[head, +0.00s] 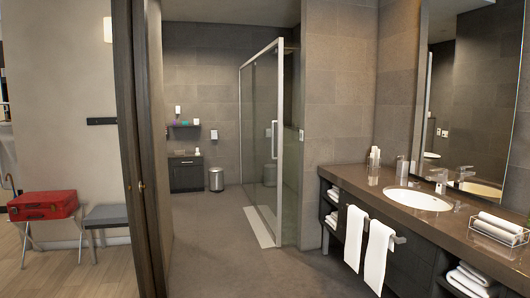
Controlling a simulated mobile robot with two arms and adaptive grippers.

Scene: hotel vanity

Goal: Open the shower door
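The glass shower door (265,140) has a light metal frame and stands in the middle of the head view, past the end of the vanity. Its white vertical handle (274,139) is near the frame edge closest to me. The door seems to stand at an angle to the shower enclosure glass (291,150) on its right; I cannot tell how far it is open. A pale threshold strip (259,227) lies on the floor beside it. Neither of my grippers shows in the head view.
A dark sliding door edge (134,150) stands at the left of the bathroom entrance. The vanity counter (345,178) with hanging towels (379,255) runs along the right. A bin (216,179) and small cabinet (186,174) stand at the back. The tiled floor (207,240) between is clear.

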